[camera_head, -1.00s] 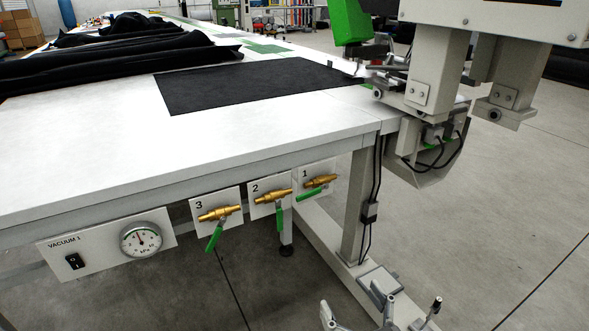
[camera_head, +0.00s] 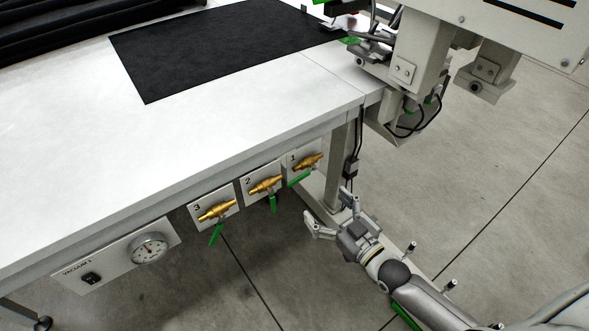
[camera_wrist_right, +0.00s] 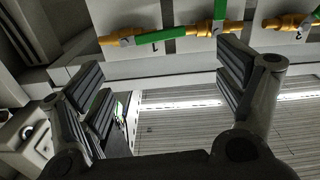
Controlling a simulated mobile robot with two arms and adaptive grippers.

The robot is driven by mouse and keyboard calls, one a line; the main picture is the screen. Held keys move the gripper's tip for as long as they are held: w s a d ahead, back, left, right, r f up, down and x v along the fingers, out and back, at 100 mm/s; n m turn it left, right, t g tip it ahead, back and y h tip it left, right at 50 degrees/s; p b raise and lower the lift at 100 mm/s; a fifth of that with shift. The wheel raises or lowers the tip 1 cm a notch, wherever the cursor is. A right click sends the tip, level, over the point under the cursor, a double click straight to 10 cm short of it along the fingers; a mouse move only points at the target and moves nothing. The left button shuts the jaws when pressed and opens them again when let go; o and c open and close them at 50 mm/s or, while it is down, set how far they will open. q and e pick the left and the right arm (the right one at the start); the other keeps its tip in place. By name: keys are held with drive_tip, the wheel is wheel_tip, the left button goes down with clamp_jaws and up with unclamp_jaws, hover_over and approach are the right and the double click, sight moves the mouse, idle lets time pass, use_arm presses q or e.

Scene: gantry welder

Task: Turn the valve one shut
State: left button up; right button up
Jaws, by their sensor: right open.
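Valve one (camera_head: 308,161) is a brass valve on a white plate marked 1, under the table edge. Its green handle (camera_head: 300,179) lies nearly along the brass body, slanting down to the left. My right gripper (camera_head: 326,208) is open and empty, below and slightly right of valve one, apart from it. In the right wrist view, the valve one handle (camera_wrist_right: 163,36) crosses the upper part of the picture, beyond the spread fingers (camera_wrist_right: 160,78). My left gripper is not in view.
Valve two (camera_head: 265,185) and valve three (camera_head: 217,209) sit to the left, their green handles hanging down across their bodies. A vacuum panel (camera_head: 115,259) is further left. The table leg (camera_head: 340,165) stands close right of valve one. The white table (camera_head: 200,130) overhangs the valves.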

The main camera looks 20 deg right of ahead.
sight(300, 179)
drive_tip(key=x, duration=1)
drive_tip(key=shift+w+a, duration=0.15)
drive_tip(key=shift+w, duration=0.05)
drive_tip(key=c, duration=1.5)
drive_tip(key=shift+o, duration=0.2)
